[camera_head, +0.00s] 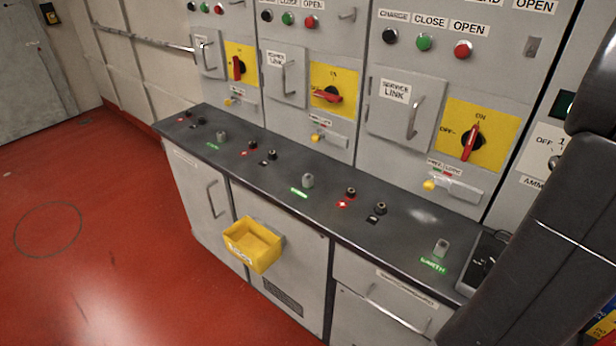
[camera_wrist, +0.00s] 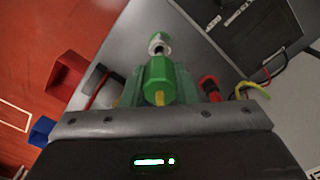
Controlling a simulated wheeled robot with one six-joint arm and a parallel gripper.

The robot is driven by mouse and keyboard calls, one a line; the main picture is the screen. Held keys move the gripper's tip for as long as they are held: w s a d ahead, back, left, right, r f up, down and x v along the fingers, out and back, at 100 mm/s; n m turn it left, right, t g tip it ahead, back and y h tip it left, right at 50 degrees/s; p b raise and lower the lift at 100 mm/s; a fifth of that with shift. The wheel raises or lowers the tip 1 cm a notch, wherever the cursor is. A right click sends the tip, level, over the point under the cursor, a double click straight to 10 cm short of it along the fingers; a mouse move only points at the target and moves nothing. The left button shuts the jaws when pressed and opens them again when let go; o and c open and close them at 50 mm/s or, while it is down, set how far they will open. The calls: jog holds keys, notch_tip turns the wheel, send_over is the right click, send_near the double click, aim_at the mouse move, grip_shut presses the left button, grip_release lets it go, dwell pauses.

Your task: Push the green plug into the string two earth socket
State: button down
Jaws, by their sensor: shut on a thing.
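In the wrist view my gripper (camera_wrist: 158,92) is shut on the green plug (camera_wrist: 159,76), which points up the picture. A pale, green-tinted round part (camera_wrist: 159,42) with a dark centre shows just ahead of the plug; I cannot tell whether it is a socket or whether they touch. In the head view, grey earth sockets with green labels stand on the dark bench top: one at left (camera_head: 222,136), one in the middle (camera_head: 308,181), one at right (camera_head: 441,247). String numbers are not readable. My gripper and the plug are not visible in the head view.
Red and black sockets (camera_head: 351,192) sit between the earth sockets. A yellow bin (camera_head: 254,244) hangs on the bench front. Cabinets with yellow switch plates (camera_head: 480,136) rise behind. A dark device (camera_head: 484,263) lies at the bench's right end, beside my arm. The red floor is clear at left.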

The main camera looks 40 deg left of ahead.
jog(key=shift+r+p, duration=1.95)
jog(key=shift+r, duration=0.55)
